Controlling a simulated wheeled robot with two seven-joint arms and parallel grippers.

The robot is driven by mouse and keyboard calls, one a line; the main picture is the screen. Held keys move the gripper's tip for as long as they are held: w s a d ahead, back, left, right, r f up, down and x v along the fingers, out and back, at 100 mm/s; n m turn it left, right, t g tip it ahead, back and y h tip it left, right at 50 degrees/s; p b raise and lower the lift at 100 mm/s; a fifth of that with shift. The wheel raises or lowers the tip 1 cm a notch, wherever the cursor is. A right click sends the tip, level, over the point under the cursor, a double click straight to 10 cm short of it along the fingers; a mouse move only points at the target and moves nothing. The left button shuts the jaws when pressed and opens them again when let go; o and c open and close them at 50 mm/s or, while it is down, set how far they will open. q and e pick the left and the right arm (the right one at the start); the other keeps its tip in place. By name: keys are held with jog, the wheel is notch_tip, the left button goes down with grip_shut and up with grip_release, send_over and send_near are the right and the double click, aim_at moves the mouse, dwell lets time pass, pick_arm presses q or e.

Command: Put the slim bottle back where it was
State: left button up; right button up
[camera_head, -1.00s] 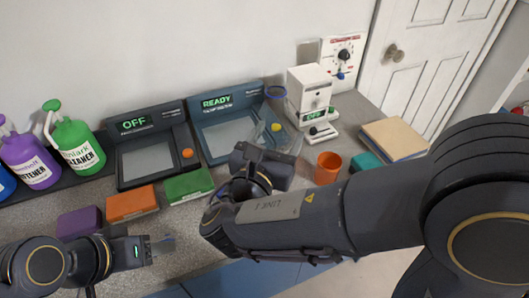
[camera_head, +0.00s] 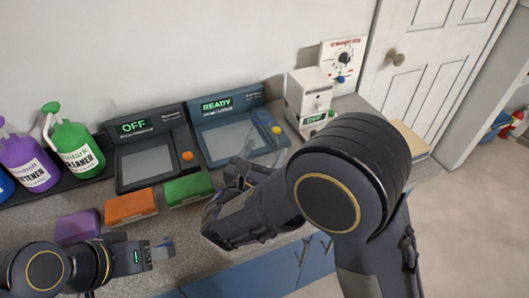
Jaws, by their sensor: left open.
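No bottle that I can surely name as the slim one shows. A green spray bottle (camera_head: 78,150) and a purple spray bottle (camera_head: 34,165) stand upright at the far left, with part of a blue one at the picture's edge. My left gripper (camera_head: 163,249) is open and empty at the counter's front, below the orange block. My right gripper (camera_head: 265,150) is over the counter in front of the READY panel. Its own arm hides much of it, and faint translucent shapes at its end leave its hold unclear.
An orange block (camera_head: 131,206), a green block (camera_head: 188,188) and a purple block (camera_head: 77,227) lie along the counter. Behind are the OFF panel (camera_head: 146,160) and READY panel (camera_head: 232,130). A white device (camera_head: 310,92) stands at the back right, near a door (camera_head: 430,65).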

pick_arm(q)
jog(key=shift+f, duration=0.15)
pick_arm(e)
jog(key=shift+f, duration=0.15)
jog(key=o, duration=1.1)
pick_arm(q)
jog(key=shift+r, duration=0.3)
jog(key=shift+f+b, duration=0.55)
jog(key=shift+f, duration=0.15)
pick_arm(e)
jog(key=v, duration=1.2)
